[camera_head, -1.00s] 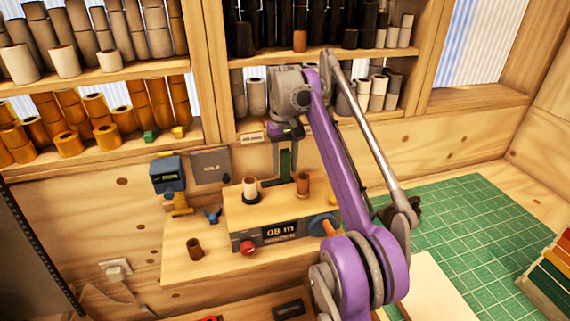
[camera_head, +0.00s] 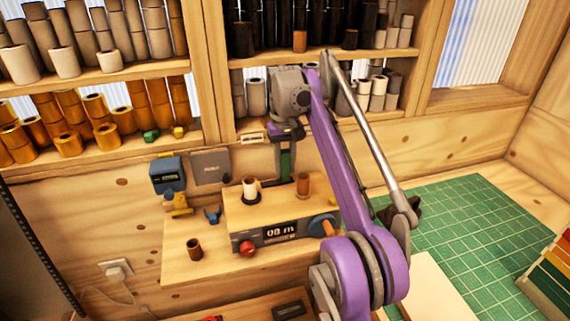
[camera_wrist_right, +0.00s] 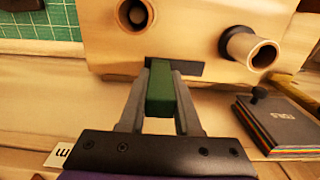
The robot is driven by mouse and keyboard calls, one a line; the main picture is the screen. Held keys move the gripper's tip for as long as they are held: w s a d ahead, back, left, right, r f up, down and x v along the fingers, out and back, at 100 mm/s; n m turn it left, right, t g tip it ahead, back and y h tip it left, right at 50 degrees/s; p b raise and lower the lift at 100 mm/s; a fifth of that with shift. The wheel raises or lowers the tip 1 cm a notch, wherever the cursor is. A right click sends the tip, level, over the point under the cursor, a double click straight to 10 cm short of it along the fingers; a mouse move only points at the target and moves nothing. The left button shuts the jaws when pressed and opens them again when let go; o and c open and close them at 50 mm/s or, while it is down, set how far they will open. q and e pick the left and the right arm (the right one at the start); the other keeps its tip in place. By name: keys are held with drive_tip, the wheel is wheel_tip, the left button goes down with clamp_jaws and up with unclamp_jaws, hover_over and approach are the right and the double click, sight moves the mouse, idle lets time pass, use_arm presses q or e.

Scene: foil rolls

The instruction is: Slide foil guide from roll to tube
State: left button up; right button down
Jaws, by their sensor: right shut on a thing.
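The foil guide, a dark green upright block (camera_head: 286,163), stands at the back edge of the wooden winding unit (camera_head: 243,218). My right gripper (camera_wrist_right: 160,95) is shut on this green block (camera_wrist_right: 160,85), with a finger on each side. A cream roll (camera_head: 250,187) stands on a dark base on the unit's top, left of the guide. A brown tube (camera_head: 303,183) stands to the right of it. In the wrist view the cream roll (camera_wrist_right: 248,50) is on the right and the brown tube (camera_wrist_right: 134,12) on the left. My left gripper is out of view.
The unit's front has a display (camera_head: 279,232), a red knob (camera_head: 247,249) and a blue crank (camera_head: 322,225). A loose brown tube (camera_head: 194,249) stands at front left. A dark sample book (camera_head: 211,166) leans behind. A green mat (camera_head: 470,230) lies right, and full shelves rise above.

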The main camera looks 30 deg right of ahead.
idle(0.5)
drive_tip(key=a, duration=0.2)
drive_tip(key=w+a+p, duration=0.1)
drive_tip(key=a, duration=0.2)
drive_tip(key=shift+w+a+r, duration=0.1)
drive_tip(key=shift+a, duration=0.05)
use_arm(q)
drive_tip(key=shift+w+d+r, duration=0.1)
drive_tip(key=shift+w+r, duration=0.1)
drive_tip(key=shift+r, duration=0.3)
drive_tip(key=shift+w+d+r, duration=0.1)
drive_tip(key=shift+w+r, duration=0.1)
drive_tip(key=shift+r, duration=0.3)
use_arm(e)
drive_tip(key=c, duration=0.9)
unclamp_jaws()
drive_tip(key=shift+c, duration=0.2)
drive_tip(key=o, duration=0.3)
drive_tip(key=shift+a, duration=0.15)
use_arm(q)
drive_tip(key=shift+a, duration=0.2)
use_arm(e)
drive_tip(key=shift+o, duration=0.2)
